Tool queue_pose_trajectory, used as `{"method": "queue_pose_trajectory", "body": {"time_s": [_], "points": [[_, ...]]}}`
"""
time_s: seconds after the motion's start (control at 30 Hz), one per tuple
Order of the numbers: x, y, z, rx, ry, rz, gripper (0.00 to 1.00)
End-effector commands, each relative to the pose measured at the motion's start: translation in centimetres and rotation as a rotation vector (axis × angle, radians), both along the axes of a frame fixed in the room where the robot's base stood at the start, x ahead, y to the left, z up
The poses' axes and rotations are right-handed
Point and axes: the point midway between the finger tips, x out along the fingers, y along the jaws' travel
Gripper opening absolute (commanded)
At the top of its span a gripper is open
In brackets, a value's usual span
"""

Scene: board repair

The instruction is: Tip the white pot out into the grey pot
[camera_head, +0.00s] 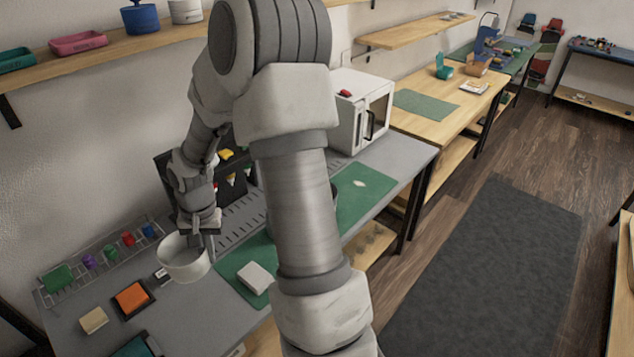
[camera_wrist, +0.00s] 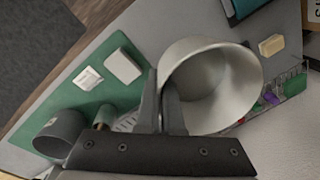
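The white pot (camera_head: 184,265) is at the left part of the grey table, open side up in the head view. My gripper (camera_head: 205,238) is at the pot's right rim. In the wrist view, my gripper (camera_wrist: 162,108) has one finger inside the white pot (camera_wrist: 235,92) and one outside, shut on its wall. I cannot tell whether the pot touches the table. I see no separate contents in it. The grey pot (camera_wrist: 60,130) stands at the green mat's edge in the wrist view; in the head view my arm mostly hides it.
A green mat (camera_head: 232,264) holds a white block (camera_head: 257,278). An orange-topped tray (camera_head: 132,299) and a beige block (camera_head: 93,320) lie left of it. A wire rack (camera_head: 75,278) with small coloured items is behind. A white microwave (camera_head: 362,108) stands further right.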

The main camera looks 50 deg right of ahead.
Motion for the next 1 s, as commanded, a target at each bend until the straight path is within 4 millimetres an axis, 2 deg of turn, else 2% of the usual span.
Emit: {"method": "queue_pose_trajectory", "body": {"time_s": [0.03, 0.6, 0.8, 1.0], "points": [[0.1, 0.6, 1.5, 0.0, 0.0, 0.042, 0.0], [0.2, 6.1, 9.0, 0.006, 0.0, 0.536, 0.0], [0.2, 7.5, 10.6, 0.009, -0.002, 0.661, 0.0], [0.1, 8.1, 11.1, 0.011, -0.003, 0.717, 0.0]]}}
